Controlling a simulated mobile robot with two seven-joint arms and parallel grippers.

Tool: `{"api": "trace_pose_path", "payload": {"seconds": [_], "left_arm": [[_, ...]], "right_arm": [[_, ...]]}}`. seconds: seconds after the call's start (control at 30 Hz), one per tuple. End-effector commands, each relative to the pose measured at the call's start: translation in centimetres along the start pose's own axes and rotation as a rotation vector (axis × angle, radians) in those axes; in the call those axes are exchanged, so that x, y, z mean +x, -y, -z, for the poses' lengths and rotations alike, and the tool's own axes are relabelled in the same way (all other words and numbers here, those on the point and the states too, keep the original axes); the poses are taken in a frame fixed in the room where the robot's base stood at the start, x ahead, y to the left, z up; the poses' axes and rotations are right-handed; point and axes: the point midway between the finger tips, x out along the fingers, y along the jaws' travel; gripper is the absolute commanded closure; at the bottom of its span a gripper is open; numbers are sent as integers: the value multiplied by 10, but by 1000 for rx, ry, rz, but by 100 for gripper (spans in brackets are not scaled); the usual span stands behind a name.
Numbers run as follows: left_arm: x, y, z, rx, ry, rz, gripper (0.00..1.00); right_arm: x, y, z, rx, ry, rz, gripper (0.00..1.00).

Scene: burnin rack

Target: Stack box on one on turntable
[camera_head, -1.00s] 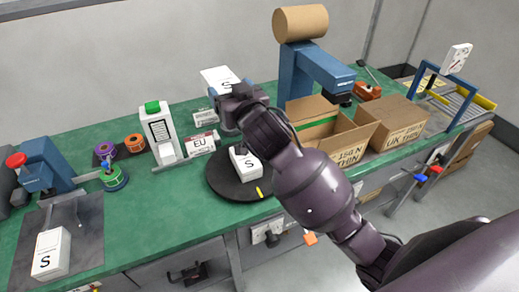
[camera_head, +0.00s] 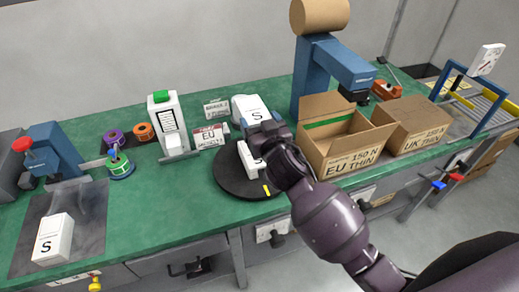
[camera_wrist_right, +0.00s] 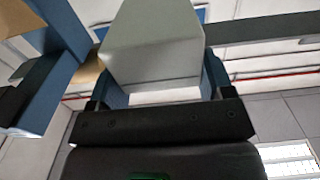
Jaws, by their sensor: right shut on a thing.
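A white box marked S (camera_head: 250,108) is held by my right gripper (camera_head: 258,126). In the right wrist view the pale box (camera_wrist_right: 152,45) sits between the fingers, which are shut on it. Another white box (camera_head: 247,158) stands on the black round turntable (camera_head: 230,184), partly hidden by my right gripper and wrist. The held box appears higher and a little farther back in the picture than the turntable box; the exact gap between them cannot be told. My left gripper is not in view.
An open carton (camera_head: 345,158) and a closed carton (camera_head: 418,124) stand right of the turntable, near a blue stand (camera_head: 335,66). An EU label card (camera_head: 208,137) is behind left. Another white S box (camera_head: 53,240) lies on a grey mat (camera_head: 88,215) at far left.

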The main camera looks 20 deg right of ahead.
Motion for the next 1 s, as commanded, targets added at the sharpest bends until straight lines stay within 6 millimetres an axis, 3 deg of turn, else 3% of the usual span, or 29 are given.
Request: {"api": "trace_pose_path", "payload": {"seconds": [0.03, 0.13, 0.43, 0.63, 1.0], "left_arm": [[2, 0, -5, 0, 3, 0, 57], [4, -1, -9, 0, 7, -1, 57], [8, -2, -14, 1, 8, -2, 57], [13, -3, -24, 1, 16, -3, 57], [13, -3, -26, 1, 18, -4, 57]], "right_arm": [[0, 0, -14, -1, 5, 0, 53], [0, 0, -31, 0, 3, 0, 53], [0, 0, -54, 0, 2, 0, 53], [0, 0, -83, 0, 2, 0, 53], [0, 0, -88, 0, -1, 1, 53]]}}
